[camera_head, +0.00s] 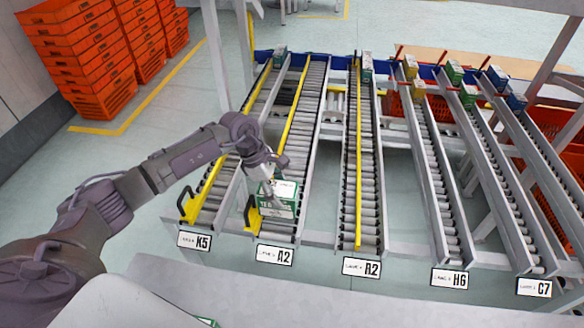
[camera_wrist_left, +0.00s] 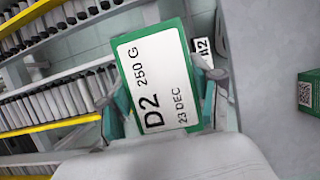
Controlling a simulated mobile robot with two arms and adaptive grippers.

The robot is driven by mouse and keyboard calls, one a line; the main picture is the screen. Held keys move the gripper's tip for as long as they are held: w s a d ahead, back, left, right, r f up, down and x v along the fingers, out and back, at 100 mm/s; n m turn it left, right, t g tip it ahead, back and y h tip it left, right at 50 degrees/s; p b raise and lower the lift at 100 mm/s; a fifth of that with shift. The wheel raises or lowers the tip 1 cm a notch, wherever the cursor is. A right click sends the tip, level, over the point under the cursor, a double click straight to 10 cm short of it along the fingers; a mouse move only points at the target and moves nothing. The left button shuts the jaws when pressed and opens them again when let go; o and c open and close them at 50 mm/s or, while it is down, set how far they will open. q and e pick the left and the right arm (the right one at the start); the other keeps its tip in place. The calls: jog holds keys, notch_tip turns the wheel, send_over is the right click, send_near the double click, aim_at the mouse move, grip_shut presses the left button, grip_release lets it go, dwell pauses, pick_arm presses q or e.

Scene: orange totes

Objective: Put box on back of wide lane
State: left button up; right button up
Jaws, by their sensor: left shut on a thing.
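A green and white box (camera_head: 283,207) is held by my left gripper (camera_head: 270,188) above the front end of the roller lane (camera_head: 309,112) labelled A2, second from the left. I cannot tell whether the box touches the rollers. In the left wrist view the box (camera_wrist_left: 158,78) shows its white label with "D2 250 G 23 DEC", and the fingers of the left gripper (camera_wrist_left: 160,105) are shut on its two sides. My right gripper is not in view.
Yellow guides (camera_head: 292,100) run along the lanes, with a yellow handle (camera_head: 252,215) at the front left of the box. Other lanes (camera_head: 440,170) to the right hold small boxes at the back. Orange totes (camera_head: 80,55) are stacked at far left. Another green box (camera_wrist_left: 308,92) lies nearby.

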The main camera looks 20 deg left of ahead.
pick_arm(q)
jog(key=shift+w, duration=0.2)
jog(key=shift+s+f+b, duration=0.45)
jog(key=shift+s+b, duration=0.05)
jog(key=shift+s, duration=0.3)
jog(key=shift+w+f+b, duration=0.25)
jog(key=shift+f+b, duration=0.25)
jog(key=shift+f, duration=0.65)
notch_tip(320, 180, down, 3)
jog(key=shift+b, duration=1.15)
jog(key=shift+f, duration=0.25)
jog(key=shift+f+b, duration=0.2)
jog(key=shift+b, duration=0.25)
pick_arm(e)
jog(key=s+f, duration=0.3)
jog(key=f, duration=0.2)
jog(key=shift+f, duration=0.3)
